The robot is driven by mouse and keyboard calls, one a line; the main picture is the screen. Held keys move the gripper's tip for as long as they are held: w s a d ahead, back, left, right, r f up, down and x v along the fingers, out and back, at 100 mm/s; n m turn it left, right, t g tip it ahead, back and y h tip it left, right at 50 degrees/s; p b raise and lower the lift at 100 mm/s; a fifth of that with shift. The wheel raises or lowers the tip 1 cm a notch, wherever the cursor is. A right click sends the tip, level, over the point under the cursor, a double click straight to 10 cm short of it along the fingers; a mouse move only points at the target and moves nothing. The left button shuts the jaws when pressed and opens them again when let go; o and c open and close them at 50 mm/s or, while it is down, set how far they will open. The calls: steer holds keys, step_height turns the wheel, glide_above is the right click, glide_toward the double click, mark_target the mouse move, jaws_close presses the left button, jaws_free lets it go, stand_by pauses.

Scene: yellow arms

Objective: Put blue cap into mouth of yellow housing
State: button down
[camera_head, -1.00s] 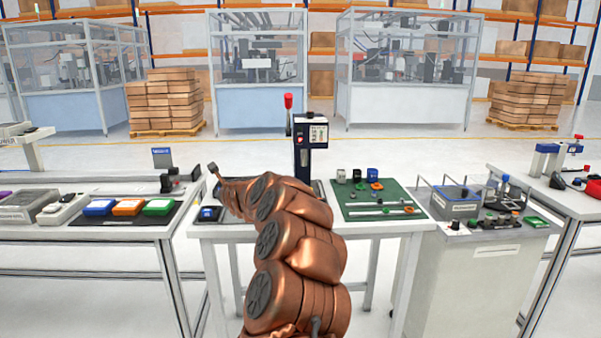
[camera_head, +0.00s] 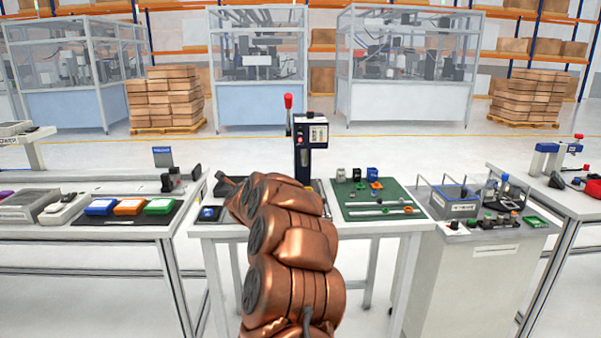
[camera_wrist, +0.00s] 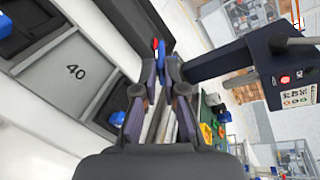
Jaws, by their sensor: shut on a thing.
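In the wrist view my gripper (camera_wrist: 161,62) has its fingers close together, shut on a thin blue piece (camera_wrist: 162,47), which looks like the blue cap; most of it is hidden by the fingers. A small red thing shows beside it. A yellow part (camera_wrist: 206,133), possibly the yellow housing, lies on the green mat to the right of my fingers, apart from them; its mouth is too small to make out. In the head view my arm hides the gripper and what it holds.
A press with a dark column (camera_head: 303,155) stands at the back of the middle table. The green mat (camera_head: 350,212) holds several small parts and rods. A dark tray with a blue piece (camera_head: 209,213) lies left of my arm. A grey plate marked 40 (camera_wrist: 60,75) shows in the wrist view.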

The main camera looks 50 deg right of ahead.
steer(key=s+d+r+n+g+h+p, duration=0.1)
steer(key=s+d+r+g+h+p, duration=0.15)
steer(key=s+d, duration=0.35)
steer(key=s+d+r+n+g+h+p, duration=0.1)
steer(key=s+d+r+g+h, duration=0.2)
steer(key=s+d, duration=0.35)
steer(key=shift+t+h, duration=0.25)
steer(key=shift+s+f+b, duration=0.1)
steer(key=shift+f+b, duration=0.35)
steer(key=shift+f, duration=2.7)
steer(key=shift+a+f+b, duration=0.1)
steer(key=shift+f+b, duration=0.8)
steer(key=shift+b, duration=0.05)
steer(key=shift+f, duration=0.15)
